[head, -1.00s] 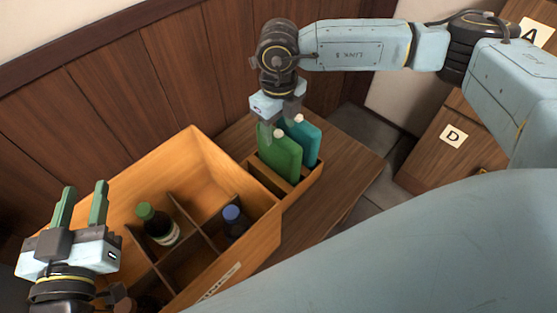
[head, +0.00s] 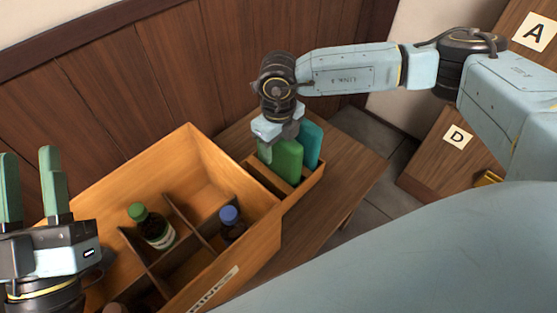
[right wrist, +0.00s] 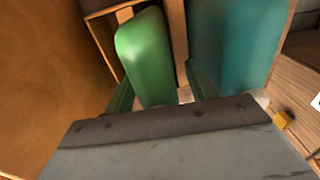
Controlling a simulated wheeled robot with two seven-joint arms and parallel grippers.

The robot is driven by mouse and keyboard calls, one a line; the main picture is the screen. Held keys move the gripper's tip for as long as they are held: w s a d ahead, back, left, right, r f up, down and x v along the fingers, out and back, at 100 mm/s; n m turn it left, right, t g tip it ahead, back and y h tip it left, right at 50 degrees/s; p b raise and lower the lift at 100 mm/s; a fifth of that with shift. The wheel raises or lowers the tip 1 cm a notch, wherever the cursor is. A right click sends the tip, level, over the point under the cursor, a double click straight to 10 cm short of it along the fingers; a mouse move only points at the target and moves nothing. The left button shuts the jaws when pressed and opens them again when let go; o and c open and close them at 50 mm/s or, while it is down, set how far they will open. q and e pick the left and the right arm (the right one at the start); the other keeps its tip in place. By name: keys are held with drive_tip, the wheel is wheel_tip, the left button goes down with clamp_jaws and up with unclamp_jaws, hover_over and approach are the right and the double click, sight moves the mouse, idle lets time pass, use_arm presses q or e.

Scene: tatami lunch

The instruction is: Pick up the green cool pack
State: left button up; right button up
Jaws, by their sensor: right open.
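The green cool pack (head: 287,160) stands upright in a small wooden rack (head: 297,197) beside the crate. It also shows in the right wrist view (right wrist: 146,55), between the two fingers. A teal cool pack (head: 312,142) stands just behind it and shows at the right in the wrist view (right wrist: 235,45). My right gripper (head: 276,143) is over the top of the green pack, open, with a finger on either side of it; I cannot tell whether they touch it.
A large wooden crate (head: 245,190) with dividers holds a green-capped bottle (head: 150,226) and a blue-capped bottle (head: 232,223). It stands right against the rack. The wooden bench (head: 350,168) is clear right of the rack. A panelled wall (head: 130,90) rises behind.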

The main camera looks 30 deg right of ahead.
drive_tip(key=shift+c, duration=0.2)
clamp_jaws()
drive_tip(key=shift+r, duration=0.1)
idle(0.5)
